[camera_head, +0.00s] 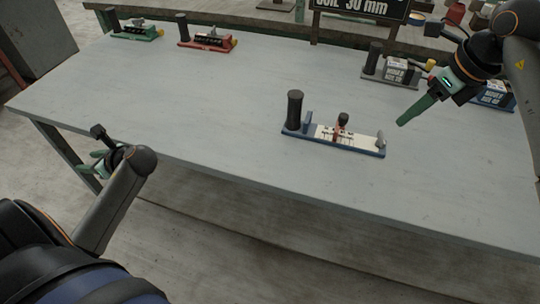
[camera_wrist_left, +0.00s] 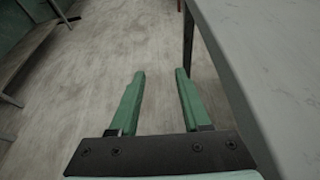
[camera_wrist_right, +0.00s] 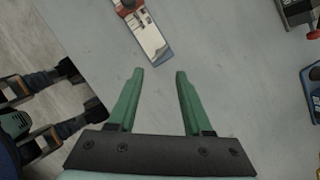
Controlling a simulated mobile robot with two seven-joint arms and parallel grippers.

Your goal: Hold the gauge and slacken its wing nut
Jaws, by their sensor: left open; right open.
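The gauge lies flat near the middle of the table. It has a blue base (camera_head: 362,149), a black upright post (camera_head: 295,110) at its left end and a white scale plate. A red slider (camera_head: 341,132) with a dark knob on top (camera_head: 343,119) sits mid-plate; I cannot tell its wing shape. A small grey piece (camera_head: 381,139) stands at the right end. The right wrist view shows part of the gauge (camera_wrist_right: 151,40) beyond the fingertips. My right gripper (camera_wrist_right: 160,72) is open and empty, above and right of the gauge. My left gripper (camera_wrist_left: 160,72) is open and empty, off the table's front-left edge.
Green (camera_head: 140,33) and red (camera_head: 205,43) devices stand at the back left. Grey (camera_head: 390,69) and blue (camera_head: 495,95) ones with labelled boxes stand at the back right. A dark sign (camera_head: 362,8) rises behind. The table (camera_head: 240,80) is clear around the gauge.

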